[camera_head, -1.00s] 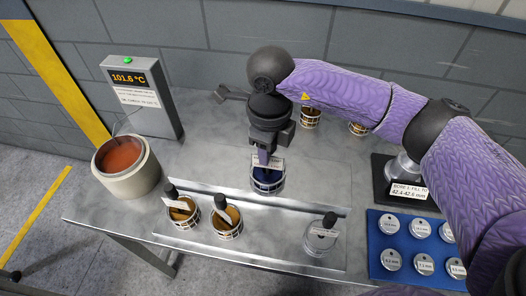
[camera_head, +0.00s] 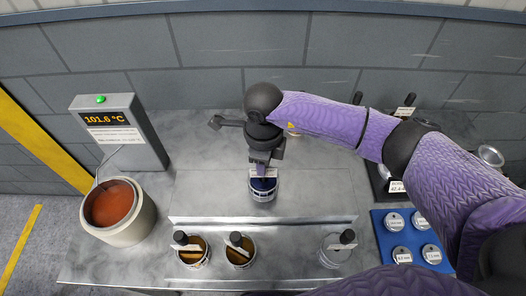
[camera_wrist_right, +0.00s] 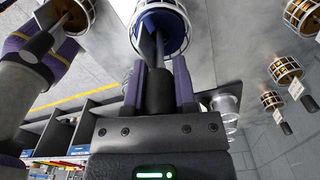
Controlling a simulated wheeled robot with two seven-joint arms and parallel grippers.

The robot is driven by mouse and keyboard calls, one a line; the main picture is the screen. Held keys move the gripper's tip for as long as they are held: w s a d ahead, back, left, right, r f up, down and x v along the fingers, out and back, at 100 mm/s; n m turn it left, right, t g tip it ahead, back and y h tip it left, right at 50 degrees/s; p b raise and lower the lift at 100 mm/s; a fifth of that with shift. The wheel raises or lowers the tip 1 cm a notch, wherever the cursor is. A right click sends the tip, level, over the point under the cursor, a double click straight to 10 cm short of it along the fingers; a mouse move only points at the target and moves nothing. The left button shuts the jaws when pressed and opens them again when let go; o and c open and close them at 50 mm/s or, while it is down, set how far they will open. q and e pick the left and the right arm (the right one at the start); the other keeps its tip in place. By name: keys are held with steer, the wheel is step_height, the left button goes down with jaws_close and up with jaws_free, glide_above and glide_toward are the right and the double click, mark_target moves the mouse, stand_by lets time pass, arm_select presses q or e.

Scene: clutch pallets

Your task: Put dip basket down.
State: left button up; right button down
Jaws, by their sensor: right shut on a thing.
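My right gripper (camera_head: 263,167) is shut on the handle of the dip basket (camera_head: 263,190), a round wire basket with dark blue inside. The basket hangs upright below the fingers, over the metal stand's rear part, behind its raised ledge. Whether its bottom touches the surface cannot be told. In the right wrist view the fingers (camera_wrist_right: 159,88) close on the black handle, and the blue-and-white basket (camera_wrist_right: 162,28) lies beyond them. My left gripper is not in view.
Two amber baskets (camera_head: 193,252) (camera_head: 240,251) and a pale basket (camera_head: 333,250) stand in front of the ledge (camera_head: 290,219). A pot of red-brown liquid (camera_head: 118,207) and a temperature display (camera_head: 115,125) are left. A blue mat (camera_head: 383,223) with labelled discs lies right.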

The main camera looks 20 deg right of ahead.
steer(key=shift+f, duration=1.2)
steer(key=shift+f, duration=0.15)
steer(key=shift+c, duration=2.1)
jaws_free()
step_height(320, 180, up, 12)
steer(key=shift+r, duration=0.15)
